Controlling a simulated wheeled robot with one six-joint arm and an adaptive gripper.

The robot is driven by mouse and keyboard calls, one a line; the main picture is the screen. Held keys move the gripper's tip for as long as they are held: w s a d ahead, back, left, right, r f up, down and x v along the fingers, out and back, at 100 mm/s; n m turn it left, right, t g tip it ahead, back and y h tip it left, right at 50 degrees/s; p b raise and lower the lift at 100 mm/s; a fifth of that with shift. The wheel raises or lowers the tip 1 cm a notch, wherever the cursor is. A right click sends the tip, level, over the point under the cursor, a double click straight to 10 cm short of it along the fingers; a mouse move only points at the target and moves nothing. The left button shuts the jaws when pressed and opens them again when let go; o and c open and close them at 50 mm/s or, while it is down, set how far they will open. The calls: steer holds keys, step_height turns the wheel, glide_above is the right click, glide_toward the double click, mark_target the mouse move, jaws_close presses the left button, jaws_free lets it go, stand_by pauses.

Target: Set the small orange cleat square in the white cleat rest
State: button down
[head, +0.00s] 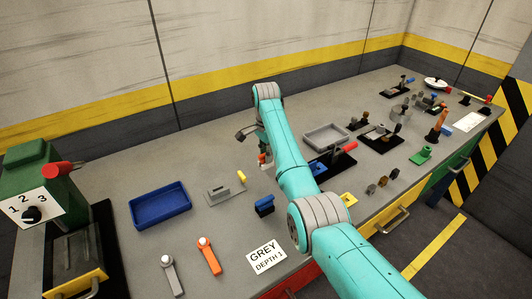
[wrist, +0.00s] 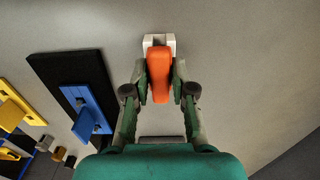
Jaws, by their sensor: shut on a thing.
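The small orange cleat (wrist: 160,74) is between the two fingertips of my gripper (wrist: 160,88) in the wrist view. My gripper is shut on it, one finger on each side. The white cleat rest (wrist: 158,39) shows just beyond and around the cleat's far end, its edges on both sides. The cleat looks nearly in line with it. I cannot tell whether the cleat is seated in the rest or held above it. In the head view, my gripper (head: 264,150) is low over the grey bench, with its grip partly hidden by my arm.
A blue tray (head: 160,205) and a grey fixture with a yellow tip (head: 224,193) stand to the left. A grey tray (head: 326,136) is to the right. A black plate with a blue bracket (wrist: 88,108) lies left in the wrist view. Bare bench surrounds the rest.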

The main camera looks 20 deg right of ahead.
steer(key=c, duration=0.9)
jaws_free()
steer(key=shift+r, duration=3.7)
